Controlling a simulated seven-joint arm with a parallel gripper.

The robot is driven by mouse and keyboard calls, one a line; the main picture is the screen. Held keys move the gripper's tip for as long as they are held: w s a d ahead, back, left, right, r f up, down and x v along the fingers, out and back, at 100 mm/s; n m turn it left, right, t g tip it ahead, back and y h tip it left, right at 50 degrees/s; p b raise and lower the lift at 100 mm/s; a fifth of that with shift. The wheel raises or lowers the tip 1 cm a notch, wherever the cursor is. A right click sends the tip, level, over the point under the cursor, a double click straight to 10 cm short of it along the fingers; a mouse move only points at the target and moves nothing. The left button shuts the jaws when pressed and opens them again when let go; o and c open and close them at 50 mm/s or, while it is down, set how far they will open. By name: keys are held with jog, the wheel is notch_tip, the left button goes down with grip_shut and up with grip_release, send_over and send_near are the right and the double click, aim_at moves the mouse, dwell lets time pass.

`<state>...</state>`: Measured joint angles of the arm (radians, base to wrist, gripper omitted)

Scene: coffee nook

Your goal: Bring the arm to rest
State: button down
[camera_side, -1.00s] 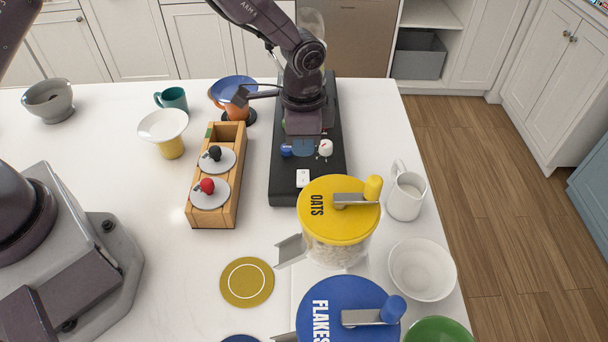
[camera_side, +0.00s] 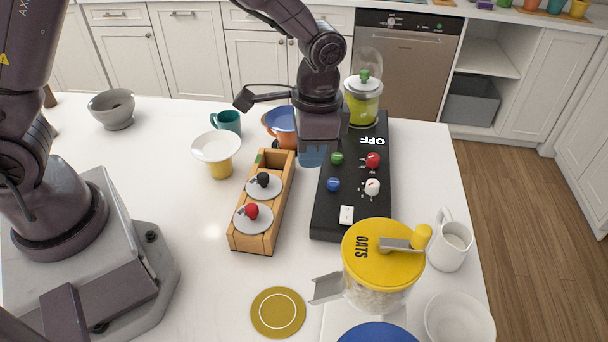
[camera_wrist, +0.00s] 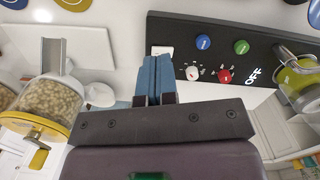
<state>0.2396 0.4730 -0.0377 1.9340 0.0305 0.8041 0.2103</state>
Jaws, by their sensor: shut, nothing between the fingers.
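My gripper (camera_side: 312,158) hangs pointing down over the left edge of the black control panel (camera_side: 330,215) in the side view. Its blue fingers (camera_wrist: 155,80) are together and empty in the wrist view. The panel carries green, blue, red and white knobs, a white switch (camera_side: 346,215) and a lit "OFF" sign (camera_side: 373,141). A glass jar with green contents (camera_side: 362,103) stands at the panel's far end; it also shows in the wrist view (camera_wrist: 303,85). I cannot tell the exact height of the fingertips above the panel.
A wooden holder (camera_side: 240,238) with two knobbed lids stands left of the panel. The yellow-lidded oats jar (camera_side: 375,260), white jug (camera_side: 450,245) and white bowl (camera_side: 460,320) stand at the front right. A white-and-yellow dripper (camera_side: 217,150), teal mug (camera_side: 227,121) and grey bowl (camera_side: 112,108) stand behind.

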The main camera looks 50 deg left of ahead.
jog(key=s+a+r+n+t, duration=0.3)
jog(key=s+a+r, duration=0.2)
jog(key=s+r, duration=0.3)
jog(key=s+a+r+n+t, duration=0.2)
jog(key=s+a+r+t, duration=0.1)
jog(key=s+r, duration=0.5)
notch_tip(320, 180, up, 2)
jog(key=shift+a+n, duration=0.4)
jog(key=shift+a, duration=0.45)
